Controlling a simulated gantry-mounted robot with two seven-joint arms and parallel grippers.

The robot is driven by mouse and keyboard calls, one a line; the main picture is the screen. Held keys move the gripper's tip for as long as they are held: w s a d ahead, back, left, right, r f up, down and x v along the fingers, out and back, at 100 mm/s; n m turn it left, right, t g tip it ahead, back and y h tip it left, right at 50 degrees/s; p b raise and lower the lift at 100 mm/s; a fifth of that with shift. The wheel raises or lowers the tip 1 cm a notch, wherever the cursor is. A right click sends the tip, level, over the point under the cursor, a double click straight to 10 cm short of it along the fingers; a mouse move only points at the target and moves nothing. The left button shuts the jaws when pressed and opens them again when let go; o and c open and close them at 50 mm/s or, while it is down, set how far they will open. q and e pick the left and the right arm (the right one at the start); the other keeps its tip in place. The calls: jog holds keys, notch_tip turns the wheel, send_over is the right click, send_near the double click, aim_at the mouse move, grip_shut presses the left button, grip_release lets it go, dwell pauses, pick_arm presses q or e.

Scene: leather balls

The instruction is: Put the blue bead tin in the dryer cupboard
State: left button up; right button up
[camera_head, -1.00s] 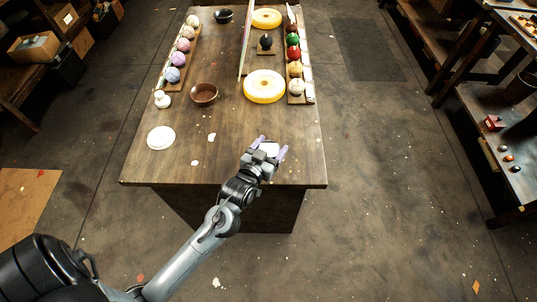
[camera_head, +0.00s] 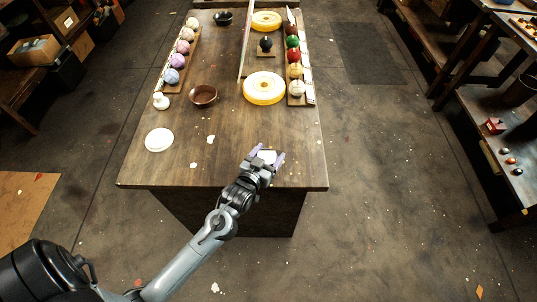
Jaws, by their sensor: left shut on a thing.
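My left gripper (camera_head: 267,156) is over the front part of the wooden table, with its purple fingers shut on a small pale-topped thing (camera_head: 267,155). My fingers hide its sides, so I cannot tell whether it is the blue bead tin. No other blue tin shows on the table. I cannot make out a dryer cupboard in this view. My right gripper is out of view.
The wooden table (camera_head: 228,130) carries a white dish (camera_head: 159,140), a brown bowl (camera_head: 203,95), a yellow ring (camera_head: 264,88) and racks of coloured balls at both sides. Its front part is mostly clear. A shelf unit (camera_head: 505,128) stands at the right, with open floor between.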

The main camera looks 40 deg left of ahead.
pick_arm(q)
jog(key=o, duration=1.1)
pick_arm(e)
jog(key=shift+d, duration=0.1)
pick_arm(q)
jog(key=shift+s+r, duration=0.15)
jog(key=shift+s, duration=0.05)
jog(key=shift+s+d+r, duration=0.1)
jog(key=shift+s+d, duration=0.05)
jog(key=shift+s, duration=0.2)
pick_arm(e)
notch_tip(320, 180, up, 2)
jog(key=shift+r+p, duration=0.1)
jog(key=shift+p, duration=1)
pick_arm(q)
jog(key=s+d+m+g+h, duration=0.1)
jog(key=s+g, duration=0.3)
jog(key=s, duration=0.4)
jog(key=s+d+f+m+g+h, duration=0.1)
jog(key=s+d+m+g, duration=0.1)
jog(key=s, duration=0.6)
jog(key=s+d+f+m+g+h, duration=0.1)
jog(key=s+d+g, duration=0.4)
jog(key=s, duration=0.2)
jog(key=shift+s+d+g, duration=0.2)
jog(key=shift+s+g, duration=0.1)
jog(key=shift+s, duration=0.1)
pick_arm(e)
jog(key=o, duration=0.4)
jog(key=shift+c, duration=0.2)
